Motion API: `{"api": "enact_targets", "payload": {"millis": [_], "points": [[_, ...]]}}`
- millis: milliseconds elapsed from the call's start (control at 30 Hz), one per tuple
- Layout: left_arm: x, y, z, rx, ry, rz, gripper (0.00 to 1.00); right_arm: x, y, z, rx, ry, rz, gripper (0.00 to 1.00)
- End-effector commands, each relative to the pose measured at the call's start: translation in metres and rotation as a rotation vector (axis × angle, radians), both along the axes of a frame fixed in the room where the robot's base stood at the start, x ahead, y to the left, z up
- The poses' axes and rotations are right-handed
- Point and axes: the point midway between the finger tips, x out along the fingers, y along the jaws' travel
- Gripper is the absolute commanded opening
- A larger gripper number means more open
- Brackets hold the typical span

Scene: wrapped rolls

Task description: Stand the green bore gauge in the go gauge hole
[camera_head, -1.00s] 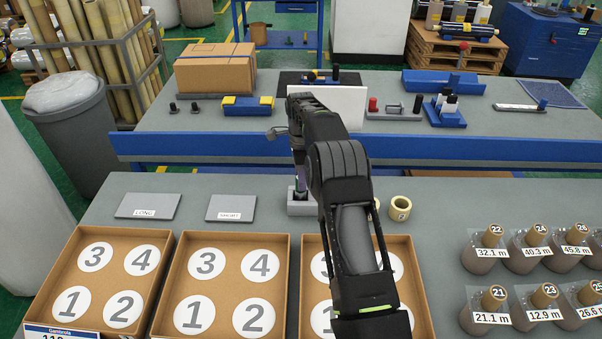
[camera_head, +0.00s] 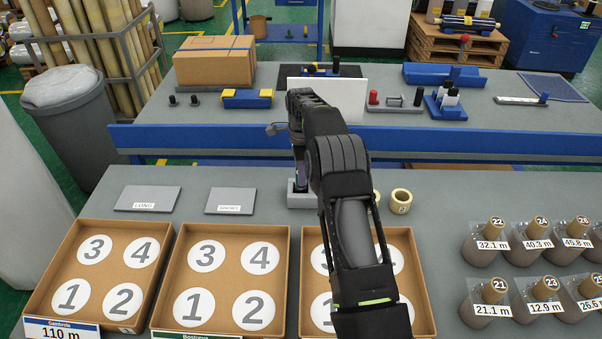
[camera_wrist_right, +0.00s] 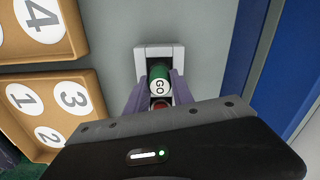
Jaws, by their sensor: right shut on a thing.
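The green bore gauge (camera_wrist_right: 160,76) shows in the right wrist view as a green cylinder marked GO, with a red part nearer my wrist. My right gripper (camera_wrist_right: 158,97) has its purple fingers on either side of the gauge and is shut on it. A light grey block (camera_wrist_right: 141,60) surrounds the gauge's green end in that view; how deep the gauge sits is hidden. In the head view the block (camera_head: 297,202) stands on the near table, with my right gripper (camera_head: 301,176) right above it and the gauge mostly hidden. My left gripper is not in view.
Cardboard trays with numbered circles (camera_head: 160,290) line the table's front. A tan ring (camera_head: 401,195) lies right of the block, another partly behind my arm. Grey plates marked LONG (camera_head: 148,193) and SHORT (camera_head: 231,195) lie left. Several bagged rolls (camera_head: 486,296) stand at right.

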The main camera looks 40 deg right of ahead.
Motion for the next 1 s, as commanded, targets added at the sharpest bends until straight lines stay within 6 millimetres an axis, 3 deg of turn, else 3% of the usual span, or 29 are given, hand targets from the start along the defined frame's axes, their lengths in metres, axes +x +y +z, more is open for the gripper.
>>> {"api": "enact_targets", "payload": {"millis": [433,467,500,767,1000], "points": [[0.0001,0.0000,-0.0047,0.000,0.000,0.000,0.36,0.0001,0.0000,-0.0071,0.000,0.000,0.000,0.00],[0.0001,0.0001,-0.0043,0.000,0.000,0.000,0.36,0.0002,-0.0001,-0.0066,0.000,-0.001,0.000,0.30],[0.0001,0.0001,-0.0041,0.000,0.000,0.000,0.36,0.0002,-0.0001,-0.0064,0.000,-0.001,0.000,0.33],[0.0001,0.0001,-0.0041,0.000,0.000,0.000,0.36,0.0000,0.0000,-0.0066,0.000,0.000,0.000,0.54],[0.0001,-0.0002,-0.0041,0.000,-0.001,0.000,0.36,-0.0003,0.0001,-0.0072,0.000,0.001,0.000,0.54]]}}
